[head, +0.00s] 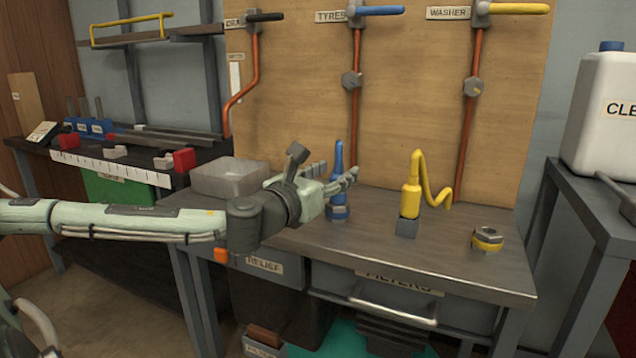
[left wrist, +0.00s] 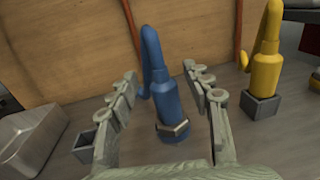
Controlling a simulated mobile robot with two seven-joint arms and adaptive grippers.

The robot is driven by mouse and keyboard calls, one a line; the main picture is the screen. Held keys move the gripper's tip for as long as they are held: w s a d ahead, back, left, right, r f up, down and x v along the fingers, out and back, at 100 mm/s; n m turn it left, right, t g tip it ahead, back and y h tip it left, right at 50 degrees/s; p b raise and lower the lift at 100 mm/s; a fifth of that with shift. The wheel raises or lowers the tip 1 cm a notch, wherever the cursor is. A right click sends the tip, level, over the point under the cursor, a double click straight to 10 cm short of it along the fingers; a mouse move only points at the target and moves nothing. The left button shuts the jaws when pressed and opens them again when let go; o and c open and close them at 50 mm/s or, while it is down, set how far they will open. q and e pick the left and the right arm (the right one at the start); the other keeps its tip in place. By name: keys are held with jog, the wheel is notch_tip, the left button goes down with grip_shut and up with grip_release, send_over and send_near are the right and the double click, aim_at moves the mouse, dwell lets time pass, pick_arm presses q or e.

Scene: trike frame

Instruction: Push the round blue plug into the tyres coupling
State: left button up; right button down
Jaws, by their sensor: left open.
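The round blue plug (head: 338,212) stands upright on the metal bench with a grey hexagonal collar near its base; its blue hose rises above it. In the left wrist view the plug (left wrist: 168,95) is between the spread fingers of my left gripper (left wrist: 160,95). My left gripper (head: 338,178) is open at the plug in the head view and hides part of it; finger contact cannot be told. The tyres coupling (head: 352,80) is a grey hexagonal fitting on the copper pipe under the TYRES label (head: 331,16). My right gripper is not in view.
A yellow plug (head: 411,198) stands in a square grey holder to the right. A yellow-banded hex fitting (head: 488,239) lies near the bench's right end. A grey bin (head: 230,177) stands at the left. The washer coupling (head: 473,87) is on the right pipe.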

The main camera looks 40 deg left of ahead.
pick_arm(q)
jog(key=s, duration=0.6)
jog(key=shift+s+d, duration=0.15)
jog(key=shift+d, duration=0.2)
jog(key=shift+f, duration=0.1)
